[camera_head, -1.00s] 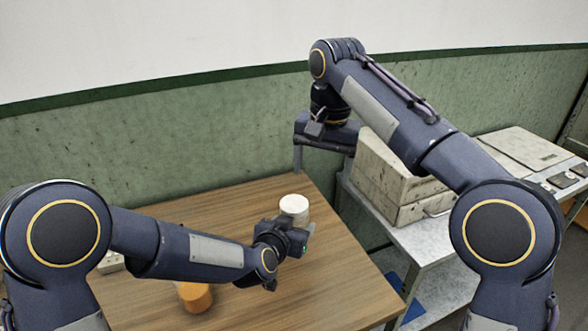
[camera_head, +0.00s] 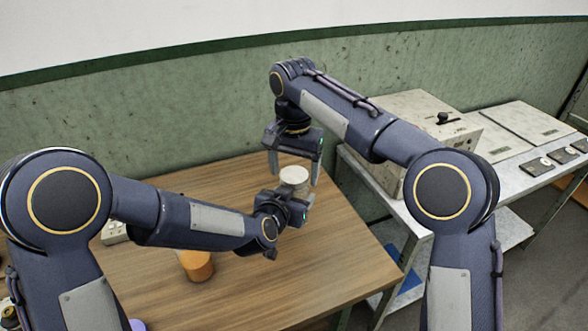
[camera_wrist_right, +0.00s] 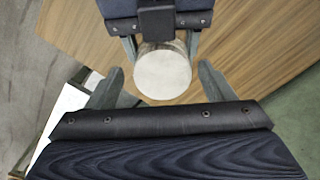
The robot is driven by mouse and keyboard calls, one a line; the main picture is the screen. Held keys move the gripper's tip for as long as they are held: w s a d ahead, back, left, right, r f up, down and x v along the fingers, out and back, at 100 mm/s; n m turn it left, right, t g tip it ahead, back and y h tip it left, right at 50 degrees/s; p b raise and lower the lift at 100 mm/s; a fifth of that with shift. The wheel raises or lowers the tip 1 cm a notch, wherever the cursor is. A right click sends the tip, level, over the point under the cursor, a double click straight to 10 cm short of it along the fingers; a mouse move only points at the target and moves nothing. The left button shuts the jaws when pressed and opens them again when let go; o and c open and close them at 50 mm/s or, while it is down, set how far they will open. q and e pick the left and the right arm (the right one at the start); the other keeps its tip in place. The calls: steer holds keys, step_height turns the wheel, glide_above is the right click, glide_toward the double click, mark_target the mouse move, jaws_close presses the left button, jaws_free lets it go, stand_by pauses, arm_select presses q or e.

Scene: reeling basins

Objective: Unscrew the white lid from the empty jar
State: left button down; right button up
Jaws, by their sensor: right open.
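The jar (camera_wrist_right: 178,41) has a round white lid (camera_head: 294,174) and stands upright in the head view; the lid also shows from above in the right wrist view (camera_wrist_right: 163,73). My left gripper (camera_head: 292,196) has a finger on each side of the jar, below the lid, and appears shut on it. My right gripper (camera_head: 295,177) is open and points down, its two fingers apart on either side of the lid. In the right wrist view there is a gap between each finger and the lid. The jar's base is hidden.
The wooden table (camera_head: 330,270) is clear around the jar. An orange-topped container (camera_head: 197,266) stands near my left forearm. A metal side table (camera_head: 405,213) with a beige box (camera_head: 410,105) stands to the right, and a green wall (camera_head: 150,135) behind.

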steer(key=shift+f, duration=0.2)
steer(key=c, duration=1)
steer(key=n, duration=0.7)
steer(key=shift+d, duration=0.3)
steer(key=o, duration=1.1)
